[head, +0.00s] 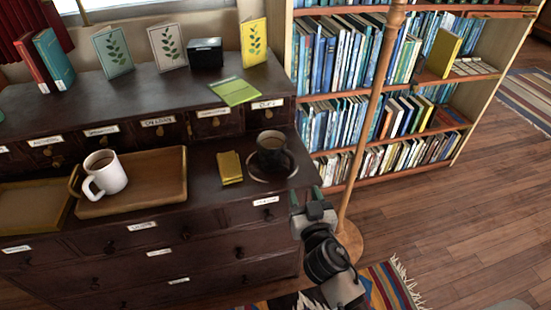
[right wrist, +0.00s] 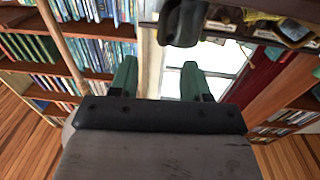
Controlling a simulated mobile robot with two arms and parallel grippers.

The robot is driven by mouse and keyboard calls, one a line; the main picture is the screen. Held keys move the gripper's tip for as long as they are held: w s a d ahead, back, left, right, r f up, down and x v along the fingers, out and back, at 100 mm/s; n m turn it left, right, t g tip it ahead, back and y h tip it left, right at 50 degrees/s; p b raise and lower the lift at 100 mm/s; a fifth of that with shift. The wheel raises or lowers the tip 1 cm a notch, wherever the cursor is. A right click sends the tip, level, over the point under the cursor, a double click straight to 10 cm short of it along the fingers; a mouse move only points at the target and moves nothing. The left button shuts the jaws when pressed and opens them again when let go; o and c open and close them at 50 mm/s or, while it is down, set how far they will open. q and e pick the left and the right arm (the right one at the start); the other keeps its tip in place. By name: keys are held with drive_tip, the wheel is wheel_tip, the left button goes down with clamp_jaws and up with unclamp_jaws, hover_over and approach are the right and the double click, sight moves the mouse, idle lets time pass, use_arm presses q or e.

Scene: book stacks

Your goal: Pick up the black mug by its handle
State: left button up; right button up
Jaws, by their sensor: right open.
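A dark rounded shape beyond the fingertips there is probably the mug (right wrist: 183,22). My left gripper is not in view.
A white mug (head: 106,174) stands on a wooden tray (head: 150,200) at left. A small yellow block (head: 230,167) lies left of the saucer. A wooden pole (head: 370,110) rises close behind my right gripper, before a bookcase (head: 475,100). Open floor lies right.

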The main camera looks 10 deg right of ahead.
sight(292, 165)
drive_tip(key=w+p, duration=0.1)
drive_tip(key=w, duration=0.7)
drive_tip(key=shift+w+r, duration=0.15)
drive_tip(key=shift+w, duration=0.6)
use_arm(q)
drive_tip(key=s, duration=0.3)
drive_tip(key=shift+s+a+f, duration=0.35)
use_arm(e)
clamp_jaws()
